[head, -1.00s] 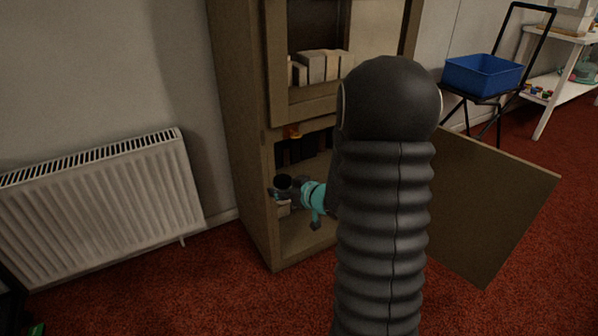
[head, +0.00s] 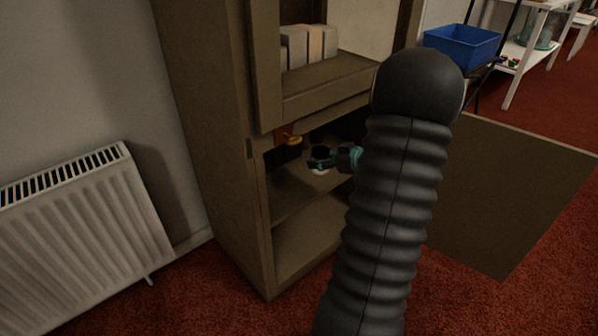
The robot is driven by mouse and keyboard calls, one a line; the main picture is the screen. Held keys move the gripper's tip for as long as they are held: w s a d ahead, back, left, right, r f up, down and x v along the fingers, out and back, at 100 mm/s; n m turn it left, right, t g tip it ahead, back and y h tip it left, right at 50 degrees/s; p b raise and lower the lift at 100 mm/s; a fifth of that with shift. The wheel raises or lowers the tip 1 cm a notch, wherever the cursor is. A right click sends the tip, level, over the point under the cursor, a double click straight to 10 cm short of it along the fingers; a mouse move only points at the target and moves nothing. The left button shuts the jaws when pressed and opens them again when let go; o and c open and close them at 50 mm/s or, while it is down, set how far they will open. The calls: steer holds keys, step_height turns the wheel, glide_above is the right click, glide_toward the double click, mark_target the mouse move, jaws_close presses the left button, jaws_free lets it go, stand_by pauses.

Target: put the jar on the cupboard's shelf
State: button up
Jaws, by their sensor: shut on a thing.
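The tall brown cupboard (head: 218,150) stands with its lower part open. Its shelf (head: 292,196) crosses the lower compartment, with bare board showing at the left and front. My gripper (head: 321,158) is inside the compartment above this shelf, dark and teal, reaching in from the right. It is shut on the jar (head: 320,171), of which only a small pale part shows below the fingers. I cannot tell whether the jar touches the shelf. My dark ribbed arm hides the right side of the compartment.
The open door (head: 515,195) sticks out to the right. A dark item with an orange top (head: 292,141) stands at the shelf's back left. A radiator (head: 85,235) is left; a blue bin (head: 462,46) is behind right.

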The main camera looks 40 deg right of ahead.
steer(key=x, duration=0.3)
steer(key=d+f+b+x, duration=0.1)
steer(key=x, duration=0.3)
steer(key=d+x, duration=0.1)
steer(key=x, duration=0.2)
steer(key=shift+w+a+f, duration=0.1)
steer(key=shift+w+f, duration=0.2)
steer(key=shift+f, duration=0.1)
steer(key=shift+f+b, duration=0.8)
steer(key=shift+f, duration=1.2)
steer(key=shift+f, duration=0.15)
steer(key=o, duration=1.2)
steer(key=p+v, duration=0.1)
steer(key=v, duration=1.1)
steer(key=shift+p, duration=0.4)
